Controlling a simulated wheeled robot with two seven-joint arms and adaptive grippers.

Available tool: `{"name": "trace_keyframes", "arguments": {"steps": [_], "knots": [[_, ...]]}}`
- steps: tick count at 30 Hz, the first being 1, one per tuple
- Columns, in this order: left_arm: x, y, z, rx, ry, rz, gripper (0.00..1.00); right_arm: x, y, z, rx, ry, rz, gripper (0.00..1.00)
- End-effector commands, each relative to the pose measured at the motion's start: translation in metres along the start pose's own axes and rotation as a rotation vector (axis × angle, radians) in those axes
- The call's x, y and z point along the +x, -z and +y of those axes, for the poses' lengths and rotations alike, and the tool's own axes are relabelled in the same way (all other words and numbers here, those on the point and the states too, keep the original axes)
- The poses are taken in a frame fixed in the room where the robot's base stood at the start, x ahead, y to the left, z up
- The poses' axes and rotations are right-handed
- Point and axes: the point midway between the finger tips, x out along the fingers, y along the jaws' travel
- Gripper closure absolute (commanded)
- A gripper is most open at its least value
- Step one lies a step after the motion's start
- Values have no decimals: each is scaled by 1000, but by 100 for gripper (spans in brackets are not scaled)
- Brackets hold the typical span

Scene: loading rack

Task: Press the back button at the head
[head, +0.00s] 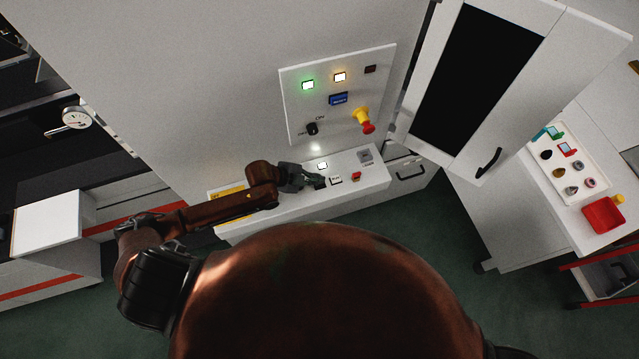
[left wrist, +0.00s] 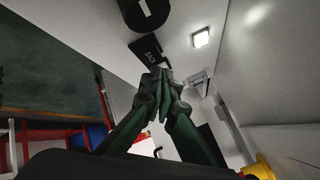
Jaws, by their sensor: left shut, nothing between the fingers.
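A white control ledge (head: 290,210) juts out below an upright panel. On it are a lit white button (head: 322,165), a small pale button with a dark edge (head: 336,181) and a red button (head: 356,176). My left gripper (head: 318,182) is shut and empty, just left of the pale button. In the left wrist view the closed fingertips (left wrist: 160,75) are at the lower edge of a dark plate (left wrist: 146,50) whose lettering seems to read BACK. I cannot tell whether they touch it. A lit square (left wrist: 201,38) is to its right. My right gripper is out of view.
The upright panel (head: 300,100) above carries green and amber lights, a dark knob (head: 312,129) and a red-yellow stop button (head: 364,121). A cabinet door with a dark window (head: 475,75) stands at right. A side table holds a red bin (head: 603,215).

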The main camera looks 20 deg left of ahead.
Motion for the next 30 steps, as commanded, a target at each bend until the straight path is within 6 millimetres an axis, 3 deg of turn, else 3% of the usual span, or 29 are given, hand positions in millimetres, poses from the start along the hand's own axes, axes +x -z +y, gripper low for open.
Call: {"name": "trace_keyframes", "arguments": {"steps": [30], "knots": [[0,0,0,0,0,0,100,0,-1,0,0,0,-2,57]]}}
